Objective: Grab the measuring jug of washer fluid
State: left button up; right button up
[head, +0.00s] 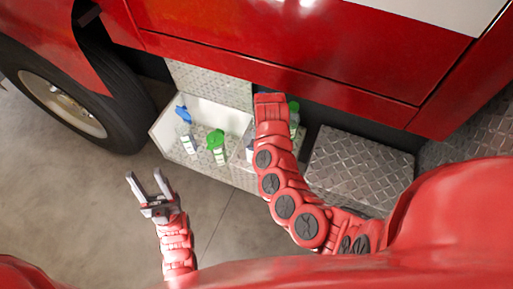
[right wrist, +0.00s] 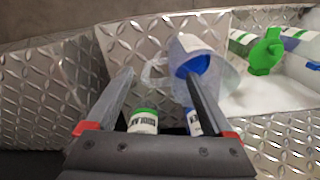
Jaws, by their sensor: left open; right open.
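In the right wrist view, a pale translucent jug (right wrist: 188,47) with blue fluid and a clear handle (right wrist: 152,74) stands in a diamond-plate compartment. My right gripper (right wrist: 158,76) is open, with the handle between its fingertips. Its right finger overlaps the jug's blue part; I cannot tell whether it touches. In the head view, my right arm covers part of the compartment and its fingers are hidden. I cannot make out the jug there. My left gripper (head: 149,186) is open and empty above the floor, left of the compartment.
The open bumper tray (head: 162,131) holds a blue-topped bottle (head: 184,116) and a green-topped bottle (head: 216,145). A green-capped container (right wrist: 143,121) sits low between my right fingers. A diamond-plate step (head: 360,165) lies right of the tray. Red truck panels (head: 300,55) rise behind.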

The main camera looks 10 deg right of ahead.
jog(key=shift+f, duration=0.4)
jog(key=shift+d+f+p, duration=0.25)
jog(key=shift+f+p, duration=0.4)
jog(key=shift+f, duration=0.1)
jog(key=shift+w+d+f+p, duration=0.1)
jog(key=shift+d+f+p, duration=0.05)
jog(key=shift+f, duration=0.45)
jog(key=shift+d+f+p, duration=0.1)
jog(key=shift+f+p, duration=0.05)
jog(key=shift+f, duration=1.2)
jog(key=shift+c, duration=0.2)
grip_shut()
